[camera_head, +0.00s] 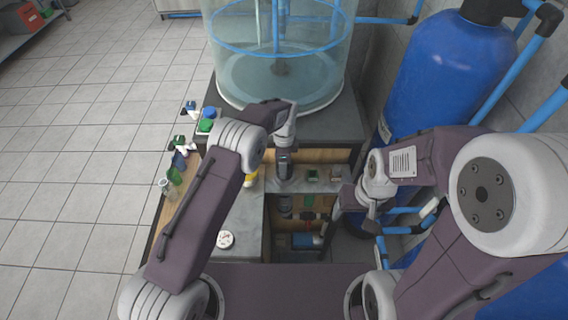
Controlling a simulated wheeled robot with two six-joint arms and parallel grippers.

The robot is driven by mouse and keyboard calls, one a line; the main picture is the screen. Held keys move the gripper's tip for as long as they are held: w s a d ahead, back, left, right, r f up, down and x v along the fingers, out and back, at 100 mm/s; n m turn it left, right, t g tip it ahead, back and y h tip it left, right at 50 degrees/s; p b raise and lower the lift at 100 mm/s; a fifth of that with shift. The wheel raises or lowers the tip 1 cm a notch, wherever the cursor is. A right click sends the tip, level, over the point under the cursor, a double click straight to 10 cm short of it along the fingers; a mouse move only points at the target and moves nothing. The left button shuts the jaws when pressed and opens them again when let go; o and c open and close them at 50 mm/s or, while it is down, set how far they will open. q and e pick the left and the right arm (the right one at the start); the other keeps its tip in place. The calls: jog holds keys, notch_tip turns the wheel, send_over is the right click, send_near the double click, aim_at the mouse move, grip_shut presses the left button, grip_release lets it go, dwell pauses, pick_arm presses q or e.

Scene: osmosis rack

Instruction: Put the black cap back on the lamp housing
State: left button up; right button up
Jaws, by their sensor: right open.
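My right gripper (347,212) is open at the right of the low cabinet, beside the blue pipes, and seems empty. My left gripper (284,168) points down over the grey shelf below the glass tank. Its fingertips are too dark and small to tell if they are open or shut. I cannot make out the black cap for certain; it may be hidden behind an arm or lost among the dark parts. The lamp housing is not clear either. A short white cylinder (430,208) lies among the blue pipes to the right of my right gripper, and I cannot tell if it is the housing.
The glass tank (280,75) stands on the grey counter. A big blue tank (445,70) stands at the right. Several bottles, among them a green one (174,176), line the counter's left edge. A white round dish (225,239) lies on the counter. The tiled floor at left is clear.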

pick_arm(q)
jog(key=o, duration=1.8)
jog(key=shift+c, duration=0.2)
pick_arm(e)
jog(key=shift+s, duration=0.1)
pick_arm(q)
jog(key=shift+r, duration=0.2)
pick_arm(e)
jog(key=shift+r, duration=0.1)
pick_arm(q)
notch_tip(320, 180, up, 7)
jog(key=p, duration=0.5)
jog(key=shift+w+r, duration=0.1)
jog(key=shift+r+p, duration=0.7)
jog(key=shift+r, duration=0.1)
pick_arm(e)
notch_tip(320, 180, up, 6)
jog(key=shift+f, duration=0.1)
pick_arm(q)
jog(key=shift+f, duration=0.1)
pick_arm(e)
grip_shut()
